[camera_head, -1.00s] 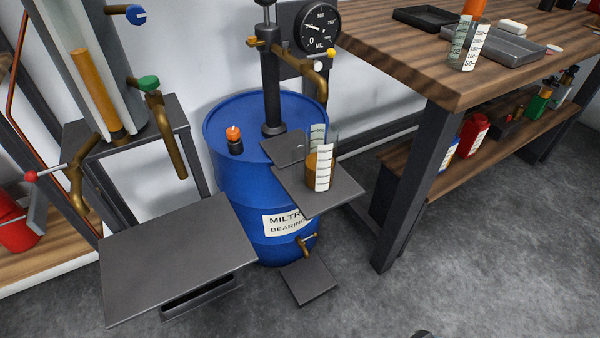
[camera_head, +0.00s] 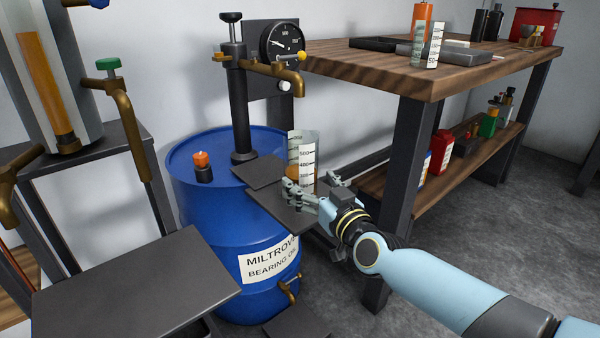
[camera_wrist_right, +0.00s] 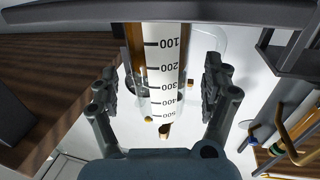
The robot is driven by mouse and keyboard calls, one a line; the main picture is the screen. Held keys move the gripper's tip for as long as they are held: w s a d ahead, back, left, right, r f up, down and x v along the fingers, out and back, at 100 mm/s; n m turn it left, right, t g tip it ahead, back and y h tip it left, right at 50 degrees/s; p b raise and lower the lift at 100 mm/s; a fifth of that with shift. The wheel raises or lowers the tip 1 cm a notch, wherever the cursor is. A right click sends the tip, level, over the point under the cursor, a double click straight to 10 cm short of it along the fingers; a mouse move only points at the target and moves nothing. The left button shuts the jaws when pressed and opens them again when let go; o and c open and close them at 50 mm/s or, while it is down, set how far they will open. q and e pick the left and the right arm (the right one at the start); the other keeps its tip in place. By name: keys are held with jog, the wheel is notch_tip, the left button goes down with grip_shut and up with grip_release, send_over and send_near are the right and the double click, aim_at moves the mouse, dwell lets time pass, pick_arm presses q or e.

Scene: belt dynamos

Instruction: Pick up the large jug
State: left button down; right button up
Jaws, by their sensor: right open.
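The large jug (camera_head: 309,150) is a clear cylinder with a white graduated strip and amber liquid low inside. It stands upright on a dark shelf plate (camera_head: 268,202) in front of the blue drum. My right gripper (camera_head: 312,188) is open at the jug's lower part, and its fingers hide some of the jug's base. In the right wrist view the jug (camera_wrist_right: 163,75) lies between the two open fingers (camera_wrist_right: 160,85), with a visible gap on each side. My left gripper is not in view.
The blue drum (camera_head: 215,235) carries a pump with a brass spout (camera_head: 285,72) above the jug. A wooden bench (camera_head: 385,78) on the right holds a similar graduated vessel (camera_head: 433,48) and trays. A dark flat platform (camera_head: 130,285) stands at front left.

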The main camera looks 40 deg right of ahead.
aim_at(301, 149)
jog(key=w, duration=0.3)
jog(key=w+b, duration=0.1)
jog(key=w, duration=0.1)
jog(key=shift+d+r, duration=0.25)
jog(key=shift+d, duration=0.15)
jog(key=shift+r, duration=0.1)
jog(key=shift+c, duration=0.9)
jog(key=c, duration=1.2)
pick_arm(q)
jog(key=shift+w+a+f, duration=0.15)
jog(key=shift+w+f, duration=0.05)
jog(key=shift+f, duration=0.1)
pick_arm(e)
jog(key=shift+c, duration=0.2)
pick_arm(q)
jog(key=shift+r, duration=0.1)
pick_arm(e)
jog(key=shift+r, duration=0.15)
jog(key=shift+c, duration=0.2)
